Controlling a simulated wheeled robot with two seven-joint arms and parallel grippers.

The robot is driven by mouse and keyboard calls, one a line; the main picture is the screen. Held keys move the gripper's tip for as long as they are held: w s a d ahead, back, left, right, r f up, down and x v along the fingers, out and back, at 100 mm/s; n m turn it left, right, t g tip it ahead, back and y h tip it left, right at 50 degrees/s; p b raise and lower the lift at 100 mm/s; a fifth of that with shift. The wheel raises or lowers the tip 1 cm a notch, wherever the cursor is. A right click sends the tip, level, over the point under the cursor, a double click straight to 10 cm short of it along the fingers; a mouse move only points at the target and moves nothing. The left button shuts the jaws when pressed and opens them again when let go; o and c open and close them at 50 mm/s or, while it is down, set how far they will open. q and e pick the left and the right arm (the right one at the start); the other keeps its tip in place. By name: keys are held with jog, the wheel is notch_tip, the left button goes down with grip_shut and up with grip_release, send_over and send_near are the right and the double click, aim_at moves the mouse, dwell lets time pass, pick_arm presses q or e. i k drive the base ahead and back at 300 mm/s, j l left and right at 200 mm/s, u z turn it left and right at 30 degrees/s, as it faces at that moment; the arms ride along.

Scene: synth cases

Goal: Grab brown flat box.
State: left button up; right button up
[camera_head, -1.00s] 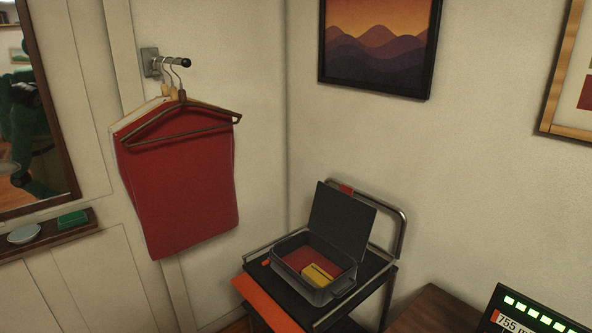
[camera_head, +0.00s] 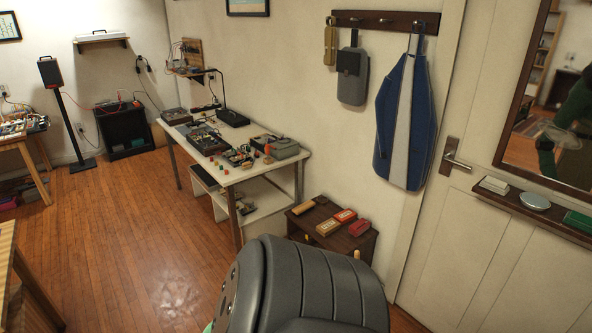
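I cannot pick out a brown flat box with certainty. A small dark brown side table (camera_head: 345,244) holds several small items. Among them are a tan-and-red flat piece (camera_head: 328,227), a red-and-yellow piece (camera_head: 345,215), a red piece (camera_head: 359,227) and a tan rounded piece (camera_head: 304,207). They are too small to identify surely. Neither of my grippers is in view.
A door, mirror and narrow shelf (camera_head: 556,213) are at right. Wooden floor (camera_head: 140,250) is open at left.

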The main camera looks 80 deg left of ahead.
aim_at(331, 226)
jog(key=u, duration=2.5)
jog(key=i+l, duration=0.15)
jog(key=i, duration=0.5)
jog(key=i+l, duration=0.2)
jog(key=i, duration=0.5)
jog(key=z, duration=0.05)
